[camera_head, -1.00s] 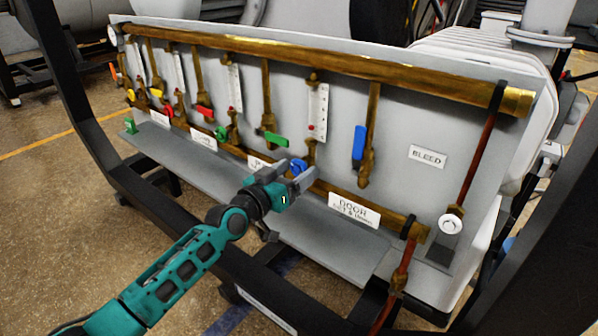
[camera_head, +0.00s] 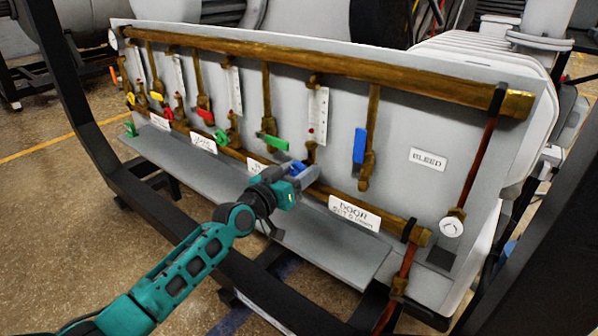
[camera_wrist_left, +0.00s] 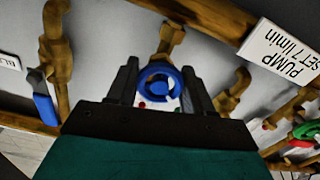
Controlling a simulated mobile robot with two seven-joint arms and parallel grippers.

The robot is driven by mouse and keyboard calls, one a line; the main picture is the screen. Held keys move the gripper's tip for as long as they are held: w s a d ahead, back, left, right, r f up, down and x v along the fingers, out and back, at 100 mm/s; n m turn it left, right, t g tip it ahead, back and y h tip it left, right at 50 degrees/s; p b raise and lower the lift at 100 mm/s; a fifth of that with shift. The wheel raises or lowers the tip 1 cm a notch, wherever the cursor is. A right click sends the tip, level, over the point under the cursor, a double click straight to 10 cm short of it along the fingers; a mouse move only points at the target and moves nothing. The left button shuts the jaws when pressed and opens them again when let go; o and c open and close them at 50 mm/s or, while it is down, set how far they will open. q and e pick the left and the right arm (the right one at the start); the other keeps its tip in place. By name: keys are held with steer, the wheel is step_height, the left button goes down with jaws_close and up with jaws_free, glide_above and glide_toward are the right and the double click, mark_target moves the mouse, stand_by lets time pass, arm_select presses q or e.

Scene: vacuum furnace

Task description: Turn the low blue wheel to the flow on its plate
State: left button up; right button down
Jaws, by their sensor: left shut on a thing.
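The low blue wheel (camera_head: 297,167) sits on the lower brass pipe, below a white flow gauge (camera_head: 318,112) with a red float near its bottom. My left gripper (camera_head: 301,175) is shut on the blue wheel and hides part of it. In the left wrist view the wheel (camera_wrist_left: 158,84) shows between the two dark fingers. The DOOR plate (camera_head: 354,213) is just right of the wheel; its small second line is hard to read. My right gripper is not in view.
A blue lever valve (camera_head: 360,145) hangs right of the gauge and a green lever (camera_head: 275,141) hangs left. A PUMP plate (camera_wrist_left: 283,52) shows in the wrist view. A grey ledge (camera_head: 320,247) lies below the panel. A black frame post (camera_head: 55,60) stands at left.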

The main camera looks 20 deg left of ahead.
arm_select(q)
steer(key=shift+c, duration=0.9)
steer(key=n, duration=0.3)
steer(key=shift+n, duration=0.4)
steer(key=n, duration=1.1)
steer(key=shift+p, duration=0.4)
steer(key=n+p, duration=0.1)
steer(key=n, duration=0.3)
steer(key=shift+n, duration=0.4)
